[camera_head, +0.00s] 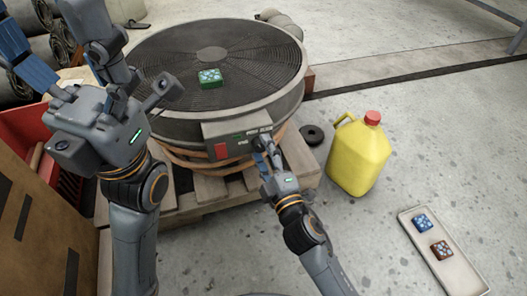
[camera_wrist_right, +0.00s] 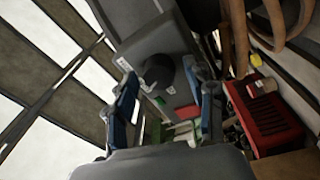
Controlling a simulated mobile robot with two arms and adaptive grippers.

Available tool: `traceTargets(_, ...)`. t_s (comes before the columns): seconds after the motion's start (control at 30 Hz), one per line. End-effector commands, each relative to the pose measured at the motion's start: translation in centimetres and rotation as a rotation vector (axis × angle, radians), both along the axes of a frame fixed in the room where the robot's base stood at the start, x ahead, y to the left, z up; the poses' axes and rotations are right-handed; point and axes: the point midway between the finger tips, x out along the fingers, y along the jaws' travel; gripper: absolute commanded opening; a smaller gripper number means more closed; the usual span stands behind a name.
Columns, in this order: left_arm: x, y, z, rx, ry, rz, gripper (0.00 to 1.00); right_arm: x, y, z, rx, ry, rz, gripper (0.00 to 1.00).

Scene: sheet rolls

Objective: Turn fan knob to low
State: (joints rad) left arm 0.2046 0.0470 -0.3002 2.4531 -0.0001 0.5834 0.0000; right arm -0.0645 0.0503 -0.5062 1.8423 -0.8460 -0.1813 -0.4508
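The fan is a large dark drum with a round top grille (camera_head: 240,55). Its grey control box (camera_head: 236,130) faces the front, with a red switch (camera_head: 221,151). In the right wrist view the dark round knob (camera_wrist_right: 159,72) stands out from the grey panel. My right gripper (camera_head: 261,147) is at the knob's end of the box and largely hides the knob in the head view. In the wrist view its blue-padded fingers (camera_wrist_right: 163,90) are apart, one on each side of the knob, with no clear contact. My left gripper (camera_head: 62,45) is open and empty at the upper left.
A yellow jug (camera_head: 358,155) stands to the right. A tray (camera_head: 463,274) holds a blue block (camera_head: 422,222) and a brown block (camera_head: 442,250). A red bin (camera_head: 30,130) is left.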

Motion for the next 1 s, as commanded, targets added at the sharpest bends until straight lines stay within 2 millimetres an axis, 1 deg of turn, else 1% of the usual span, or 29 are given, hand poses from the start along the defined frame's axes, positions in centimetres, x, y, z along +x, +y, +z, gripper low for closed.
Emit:
traceTargets(0.27, 0.1, 0.0, -0.1, 0.004, 0.004, 0.002, 0.79, -0.1, 0.0, 0.1, 0.000, -0.001, 0.002, 0.57)
traceTargets(0.37, 0.1, 0.0, -0.1, 0.003, 0.003, 0.002, 0.79, -0.6, -0.2, -0.1, 0.001, 0.001, 0.002, 0.57)
traceTargets(0.47, 0.0, 0.0, -0.1, 0.002, 0.002, 0.001, 0.79, -1.8, -0.6, -0.2, 0.000, 0.002, 0.002, 0.57)
traceTargets(0.8, 0.0, 0.0, 0.0, 0.001, 0.002, 0.000, 0.79, -7.9, -3.1, -0.7, 0.001, 0.004, 0.000, 0.57)
traceTargets(0.9, 0.0, 0.0, 0.0, 0.000, 0.001, 0.000, 0.79, -9.3, -3.6, -0.8, 0.001, 0.003, 0.000, 0.57)
traceTargets(1.0, 0.0, 0.0, 0.0, 0.000, 0.001, 0.000, 0.79, -10.2, -4.0, -0.8, 0.001, 0.002, -0.001, 0.57)
